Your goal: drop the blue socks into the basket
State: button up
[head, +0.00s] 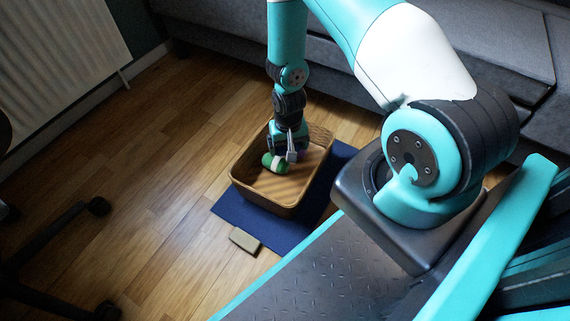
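The brown basket (262,199) stands on a dark blue mat on the wooden floor. My gripper (285,156) points down into the basket, over its back half. One grey finger shows. The other is hidden, so I cannot tell whether the gripper is open or shut. A green and white rounded object (274,163) is right beside the fingers, and I cannot tell whether it is held or lies in the basket. A small dark bluish patch shows behind the finger, too small to identify. I cannot make out the blue socks for certain.
The blue mat (240,222) spreads under and around the basket. A tan block (244,240) lies at its front edge. A grey sofa (220,40) stands behind, a white radiator (60,50) at the upper left, dark wheeled chair legs (50,228) at the left. Floor between is clear.

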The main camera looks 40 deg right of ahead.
jog(key=o, duration=0.6)
jog(key=shift+r, duration=0.2)
notch_tip(320, 180, up, 17)
jog(key=p, duration=0.9)
jog(key=shift+r+p, duration=0.1)
jog(key=shift+p, duration=0.25)
